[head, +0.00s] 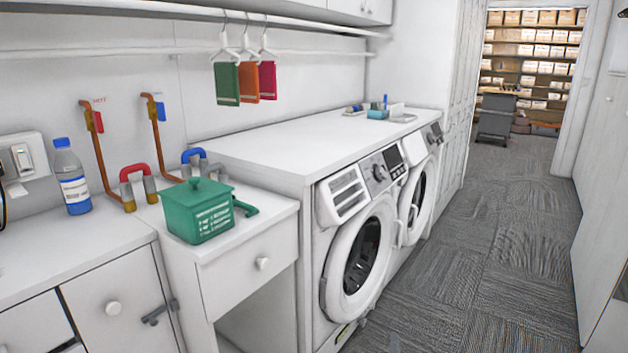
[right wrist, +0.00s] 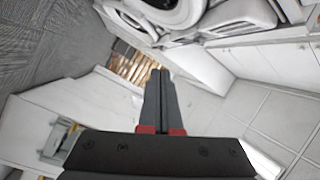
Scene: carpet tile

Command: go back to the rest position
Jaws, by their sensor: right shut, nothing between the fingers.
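My right gripper (right wrist: 160,75) shows in the right wrist view. Its two dark grey fingers lie together, with red parts at their bases, and nothing is between them. It hangs in free space, with white cabinet fronts and the carpet floor behind it. I cannot make out either gripper clearly in the head view. My left gripper is not seen in either view.
A green lidded box (head: 198,212) and a blue-capped bottle (head: 71,178) stand on the left counters. Two white washing machines (head: 362,250) stand under a worktop (head: 290,150).

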